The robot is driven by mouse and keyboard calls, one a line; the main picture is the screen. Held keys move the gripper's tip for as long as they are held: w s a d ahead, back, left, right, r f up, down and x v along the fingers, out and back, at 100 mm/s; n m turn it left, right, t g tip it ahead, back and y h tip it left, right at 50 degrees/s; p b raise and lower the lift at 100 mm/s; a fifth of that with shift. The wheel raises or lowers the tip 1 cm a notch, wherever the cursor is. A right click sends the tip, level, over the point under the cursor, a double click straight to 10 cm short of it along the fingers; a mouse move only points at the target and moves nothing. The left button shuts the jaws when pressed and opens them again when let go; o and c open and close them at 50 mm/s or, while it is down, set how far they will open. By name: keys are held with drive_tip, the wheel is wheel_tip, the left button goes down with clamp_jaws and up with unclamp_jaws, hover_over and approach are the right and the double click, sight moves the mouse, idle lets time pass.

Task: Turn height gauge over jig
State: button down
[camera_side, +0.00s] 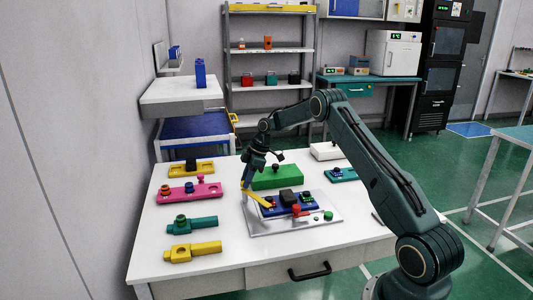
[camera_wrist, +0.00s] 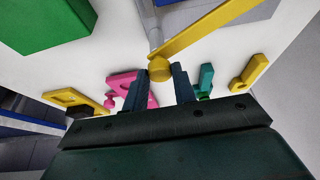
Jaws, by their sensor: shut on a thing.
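A yellow bar with a round end, which I take for the height gauge, shows in the side view (camera_side: 259,199) and the wrist view (camera_wrist: 215,32). My gripper (camera_side: 247,184) is shut on its round end; in the wrist view the two dark fingers (camera_wrist: 160,86) stand on either side of that knob. The bar points away from the fingers, toward the blue jig (camera_side: 283,210) on a grey plate (camera_side: 262,227). The jig carries a dark block and small red and green parts. Whether the bar touches the jig I cannot tell.
A green block (camera_side: 278,177) stands behind the plate. Pink (camera_side: 190,190), teal (camera_side: 190,225) and yellow (camera_side: 192,251) fixtures lie on the left of the white table. A white box (camera_side: 325,151) and a teal piece (camera_side: 341,174) are at the back right. The front of the table is clear.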

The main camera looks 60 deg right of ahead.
drive_tip(key=shift+w+d+n+g+y, duration=0.1)
drive_tip(key=shift+n+g+y, duration=0.25)
drive_tip(key=shift+n, duration=1.45)
drive_tip(key=c, duration=1.1)
unclamp_jaws()
drive_tip(key=shift+m, duration=0.5)
